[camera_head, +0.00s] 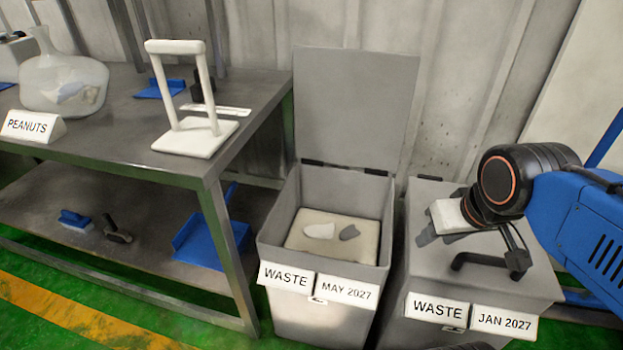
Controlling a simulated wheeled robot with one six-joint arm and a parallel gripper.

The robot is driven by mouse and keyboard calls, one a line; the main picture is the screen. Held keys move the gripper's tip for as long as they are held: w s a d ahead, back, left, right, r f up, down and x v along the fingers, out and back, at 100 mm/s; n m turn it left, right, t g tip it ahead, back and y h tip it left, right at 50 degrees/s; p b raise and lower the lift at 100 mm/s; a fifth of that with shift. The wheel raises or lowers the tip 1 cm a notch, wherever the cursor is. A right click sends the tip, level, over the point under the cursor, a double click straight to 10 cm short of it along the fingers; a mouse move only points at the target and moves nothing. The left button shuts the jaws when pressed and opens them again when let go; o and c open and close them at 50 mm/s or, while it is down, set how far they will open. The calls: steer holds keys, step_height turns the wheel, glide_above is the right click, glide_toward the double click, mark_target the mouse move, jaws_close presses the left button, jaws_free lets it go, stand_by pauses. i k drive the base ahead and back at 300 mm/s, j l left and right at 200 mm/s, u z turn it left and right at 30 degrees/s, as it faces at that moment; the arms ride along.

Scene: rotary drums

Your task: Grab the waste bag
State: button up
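An open grey bin (327,307) labelled "WASTE" and "MAY 2027" stands in the middle, its lid (355,110) raised against the wall. Inside it is a beige, flat-topped filling (330,244), which may be the waste bag; I cannot tell. A white piece (319,231) and a dark grey piece (349,232) lie on it. My gripper (425,238) is over the closed bin at right, to the right of the open bin's opening and apart from it. Its fingers are small and dark here, and I cannot see whether they are open or shut. I see nothing held in it.
At left, a metal table (110,135) holds a "PEANUTS" jar (62,82) and a white stand (193,135). Blue tools lie on its lower shelf.

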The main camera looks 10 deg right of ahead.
mark_target(70, 87)
steer(key=j+u, duration=0.1)
steer(key=u, duration=1.25)
steer(key=k+j, duration=0.05)
